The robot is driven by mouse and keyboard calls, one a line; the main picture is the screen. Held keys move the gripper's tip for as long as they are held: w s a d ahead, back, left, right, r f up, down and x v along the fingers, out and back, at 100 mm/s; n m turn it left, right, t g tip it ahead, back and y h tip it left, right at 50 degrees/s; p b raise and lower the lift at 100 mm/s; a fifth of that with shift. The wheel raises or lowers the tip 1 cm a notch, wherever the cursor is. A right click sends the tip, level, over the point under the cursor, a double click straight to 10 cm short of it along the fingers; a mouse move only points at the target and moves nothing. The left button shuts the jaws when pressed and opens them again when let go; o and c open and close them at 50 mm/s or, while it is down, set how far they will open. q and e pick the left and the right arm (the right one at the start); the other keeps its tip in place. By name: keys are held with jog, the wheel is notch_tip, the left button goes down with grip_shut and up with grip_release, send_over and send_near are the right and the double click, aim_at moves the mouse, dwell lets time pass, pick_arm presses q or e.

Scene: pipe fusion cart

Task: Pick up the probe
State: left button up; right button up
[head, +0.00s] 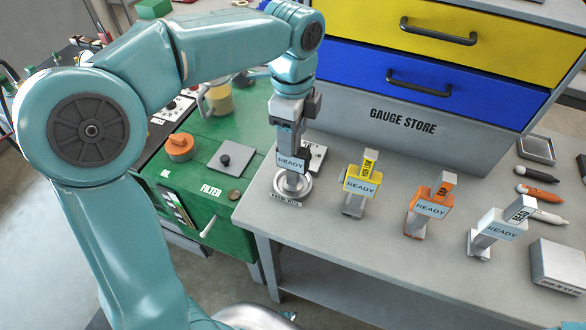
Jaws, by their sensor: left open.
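Several handheld gauges with READY screens stand in a row on the grey bench. The leftmost is grey, with a READY screen (291,163), over a round silver base (292,188); the small label on the base is too small to read. The others are yellow (361,184), orange (430,207) and white (497,230). I cannot tell from the labels which one is the probe. My left gripper (291,135) points down at the top of the leftmost gauge, with its jaws open. It hides that gauge's upper part, and I cannot tell whether they touch. My right gripper is out of view.
The grey GAUGE STORE cabinet (404,121) with yellow and blue drawers stands close behind the row. A green cart (230,185) with an orange cap (179,147) and a jug (218,99) is at left. Pens and a pale box (559,264) lie at right. The bench front is clear.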

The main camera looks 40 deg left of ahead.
pick_arm(q)
grip_shut()
jog(key=shift+r, duration=0.1)
notch_tip(320, 180, up, 20)
jog(key=p, duration=0.5)
jog(key=c, duration=0.7)
grip_release()
jog(key=shift+c, duration=1.4)
jog(key=shift+w+f, duration=0.1)
jog(key=shift+f, duration=0.1)
